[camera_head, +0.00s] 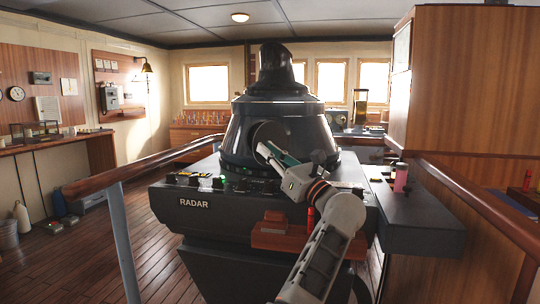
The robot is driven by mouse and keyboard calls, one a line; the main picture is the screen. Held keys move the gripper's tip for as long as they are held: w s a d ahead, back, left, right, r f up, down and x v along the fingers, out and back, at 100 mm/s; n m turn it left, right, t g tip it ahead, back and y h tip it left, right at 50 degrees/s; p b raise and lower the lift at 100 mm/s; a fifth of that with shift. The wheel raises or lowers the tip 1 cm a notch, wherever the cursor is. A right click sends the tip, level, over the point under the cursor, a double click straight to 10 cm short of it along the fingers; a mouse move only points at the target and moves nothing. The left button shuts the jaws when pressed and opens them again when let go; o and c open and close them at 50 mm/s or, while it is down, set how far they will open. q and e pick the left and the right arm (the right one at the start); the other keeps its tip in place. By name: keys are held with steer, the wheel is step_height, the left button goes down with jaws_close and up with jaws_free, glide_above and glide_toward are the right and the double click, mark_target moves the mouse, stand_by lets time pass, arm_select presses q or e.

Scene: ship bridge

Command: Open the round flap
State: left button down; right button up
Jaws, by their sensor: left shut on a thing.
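The round flap (268,131) is a dark disc on the front of the black radar dome (235,135), in the middle of the head view. My left gripper (266,152) is at the flap's lower edge, with its arm rising from the bottom of the picture. It is shut on the flap, though the contact is small and partly hidden by the fingers. I cannot tell how far the flap stands from the dome. My right gripper is not in view.
The radar console (195,203) carries small knobs and a green light. A wooden block (280,238) sits at its front, near my forearm. A wooden handrail (130,172) runs at left, another (480,205) at right. A red cylinder (401,178) stands on the right ledge.

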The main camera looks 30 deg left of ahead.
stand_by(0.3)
arm_select(q)
steer(key=c, duration=2)
jaws_free()
steer(key=shift+c, duration=0.2)
step_height(320, 180, up, 10)
